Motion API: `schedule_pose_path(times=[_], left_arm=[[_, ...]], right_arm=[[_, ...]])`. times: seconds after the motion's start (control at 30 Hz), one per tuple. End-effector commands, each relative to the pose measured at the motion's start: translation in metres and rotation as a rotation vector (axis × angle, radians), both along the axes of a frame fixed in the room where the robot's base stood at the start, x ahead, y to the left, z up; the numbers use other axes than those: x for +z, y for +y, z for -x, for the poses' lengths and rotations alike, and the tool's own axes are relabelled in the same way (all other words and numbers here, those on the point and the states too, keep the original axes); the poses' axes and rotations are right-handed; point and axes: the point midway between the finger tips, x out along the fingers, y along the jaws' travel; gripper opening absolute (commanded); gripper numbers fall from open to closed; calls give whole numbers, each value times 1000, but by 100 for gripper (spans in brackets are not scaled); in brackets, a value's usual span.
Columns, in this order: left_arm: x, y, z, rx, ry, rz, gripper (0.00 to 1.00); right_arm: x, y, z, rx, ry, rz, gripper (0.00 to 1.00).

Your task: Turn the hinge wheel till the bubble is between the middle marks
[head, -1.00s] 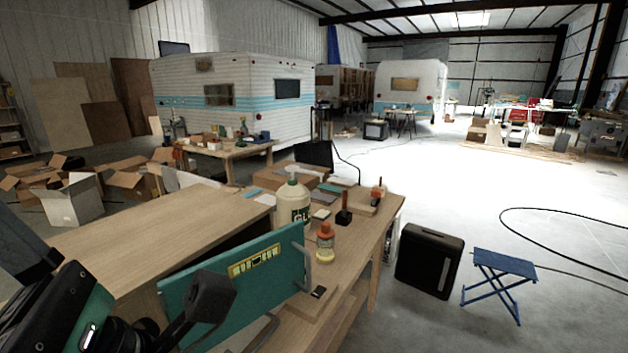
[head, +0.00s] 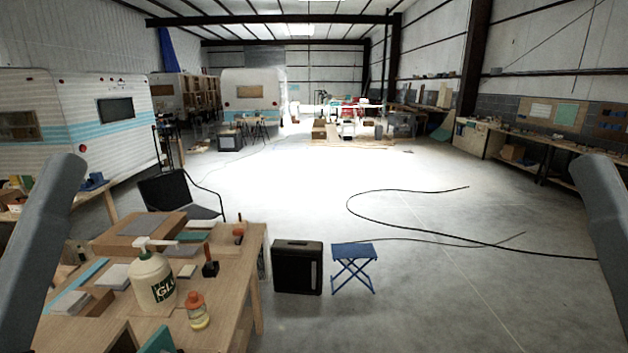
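Only a small corner of the teal panel (head: 158,341) shows at the bottom edge of the head view. Its yellow level strip, the bubble and the marks are out of the picture. I see no hinge wheel. Grey links of my arms stand at the left and right edges, but neither gripper is in the picture, so I cannot see what they hold or touch.
The wooden workbench (head: 235,285) at lower left carries a white glue bottle (head: 152,283), a small orange-capped bottle (head: 198,311) and boxes. A black case (head: 297,267) and a blue folding stool (head: 353,265) stand beside it. Floor to the right is clear except for a black cable (head: 420,225).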

Motion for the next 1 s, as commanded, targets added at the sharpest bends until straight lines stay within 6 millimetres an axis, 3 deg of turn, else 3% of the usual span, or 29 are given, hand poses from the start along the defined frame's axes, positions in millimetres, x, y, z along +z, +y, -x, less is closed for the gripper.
schedule_pose_path(times=[0.03,0.1,0.2,0.3,1.0], left_arm=[[54,0,0,0,0,0,80],[85,0,0,0,0,0,80],[119,0,0,0,1,0,80],[138,0,0,-1,1,1,80],[139,0,0,-1,0,0,80]], right_arm=[[54,0,0,0,0,0,50],[85,0,0,0,0,0,50],[119,0,0,0,0,0,50],[138,0,0,0,0,0,50],[139,0,0,0,1,0,50]])
